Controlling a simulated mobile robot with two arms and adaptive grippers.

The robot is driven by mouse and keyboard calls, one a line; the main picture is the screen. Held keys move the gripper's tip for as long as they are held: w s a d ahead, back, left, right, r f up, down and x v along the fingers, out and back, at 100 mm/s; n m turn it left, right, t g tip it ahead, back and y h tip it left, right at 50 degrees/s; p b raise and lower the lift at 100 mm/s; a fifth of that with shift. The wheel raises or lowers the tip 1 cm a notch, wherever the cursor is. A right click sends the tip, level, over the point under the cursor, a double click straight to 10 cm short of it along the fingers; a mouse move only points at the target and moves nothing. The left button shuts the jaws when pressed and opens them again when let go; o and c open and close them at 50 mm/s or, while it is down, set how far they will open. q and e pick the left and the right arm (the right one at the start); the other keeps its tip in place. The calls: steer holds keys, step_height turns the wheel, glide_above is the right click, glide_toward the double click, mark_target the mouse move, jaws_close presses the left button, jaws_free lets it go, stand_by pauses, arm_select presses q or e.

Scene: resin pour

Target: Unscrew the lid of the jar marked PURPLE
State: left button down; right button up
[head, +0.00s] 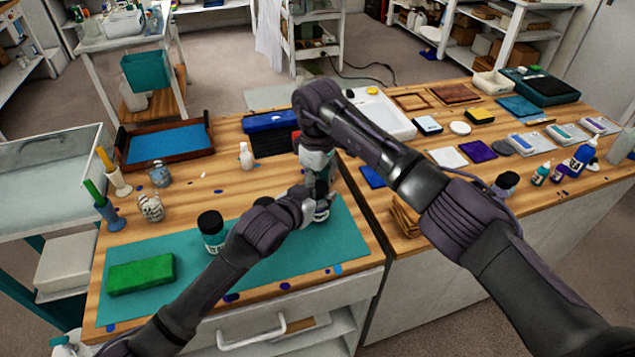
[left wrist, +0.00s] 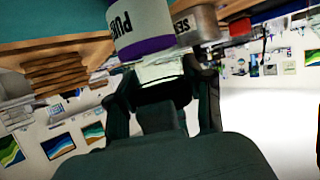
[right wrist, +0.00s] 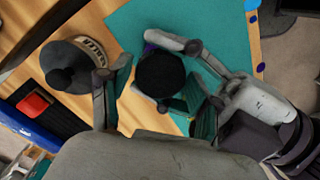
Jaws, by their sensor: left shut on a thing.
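The jar marked PURPLE (left wrist: 140,22) has a white label with a purple band and partly readable lettering in the left wrist view. In the head view its lower part (head: 321,214) stands at the teal mat's right end. My left gripper (head: 312,207) is shut on the jar's side. The black lid (right wrist: 160,75) shows from above in the right wrist view, on the jar. My right gripper (right wrist: 160,95) points down over it, fingers open on either side of the lid. In the head view my grippers hide most of the jar.
A dark-topped round container (right wrist: 72,65) stands close beside the right gripper's finger. Another black-lidded jar (head: 211,228) and a green block (head: 141,274) are on the teal mat (head: 190,262). A small white bottle (head: 246,156) stands behind. The mat's front right is clear.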

steer(key=c, duration=0.8)
steer(key=n, duration=0.3)
steer(key=shift+c, duration=0.2)
steer(key=o, duration=1.3)
step_height(320, 180, up, 4)
steer(key=shift+r, duration=0.25)
steer(key=shift+c, duration=0.5)
step_height(320, 180, up, 3)
steer(key=m, duration=0.2)
steer(key=shift+r+m, duration=0.1)
steer(key=shift+m, duration=0.2)
step_height(320, 180, down, 8)
steer(key=shift+r, duration=0.15)
